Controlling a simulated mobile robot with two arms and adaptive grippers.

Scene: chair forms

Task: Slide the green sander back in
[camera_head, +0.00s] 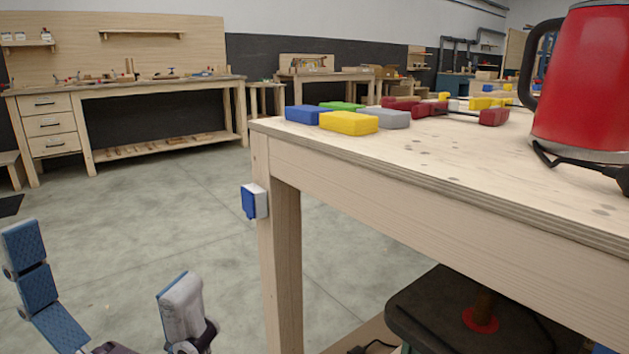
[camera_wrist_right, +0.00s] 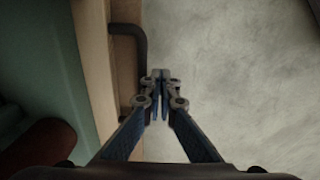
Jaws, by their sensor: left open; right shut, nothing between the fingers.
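A small green block (camera_head: 341,106), the only green piece I can make out on the near workbench, lies near its left end, beside a blue block (camera_head: 308,114) and behind a yellow block (camera_head: 348,122). I cannot tell whether it is the sander. In the right wrist view a green surface (camera_wrist_right: 38,75) lies left of a wooden edge (camera_wrist_right: 97,60) with a dark bar handle (camera_wrist_right: 139,45). My right gripper (camera_wrist_right: 159,78) is shut and empty close to the handle's lower end; contact is unclear. My left gripper (camera_head: 103,262) is open and empty, low over the floor left of the workbench.
The near workbench (camera_head: 440,188) fills the right side, with a grey block (camera_head: 384,117), red clamps (camera_head: 493,116) and a red kettle (camera_head: 585,85). A blue-and-white box (camera_head: 254,201) is on its leg. A dark stool (camera_head: 480,315) stands underneath. Open concrete floor (camera_head: 170,215) lies left.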

